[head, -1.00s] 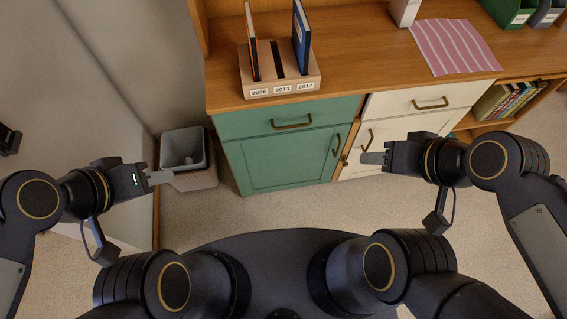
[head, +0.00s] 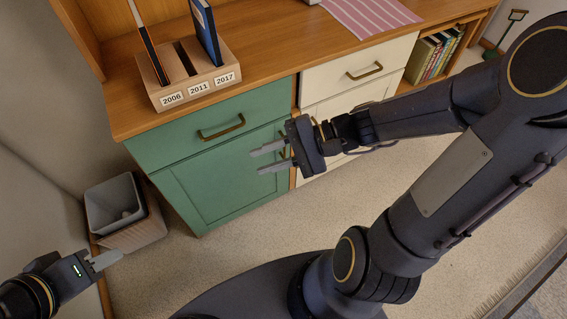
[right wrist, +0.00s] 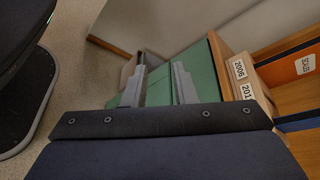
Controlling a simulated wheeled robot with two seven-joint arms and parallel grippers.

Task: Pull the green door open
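The green door (head: 218,184) is the lower front of the cabinet, below a green drawer (head: 205,127), and looks shut. Its handle (head: 282,153) near the right edge is mostly hidden behind my right gripper. My right gripper (head: 256,161) is open and empty in front of the door, fingers pointing left across it. In the right wrist view the two fingers are apart (right wrist: 160,85), with green panel behind them. My left gripper (head: 112,258) is at the lower left, away from the door; its fingers overlap in view.
A grey bin (head: 113,203) stands left of the cabinet. A file rack (head: 190,88) sits on the wooden top, above the green drawer, which has a brass handle (head: 221,128). White drawers (head: 350,72) and a bookshelf (head: 436,55) are to the right. Carpet in front is open.

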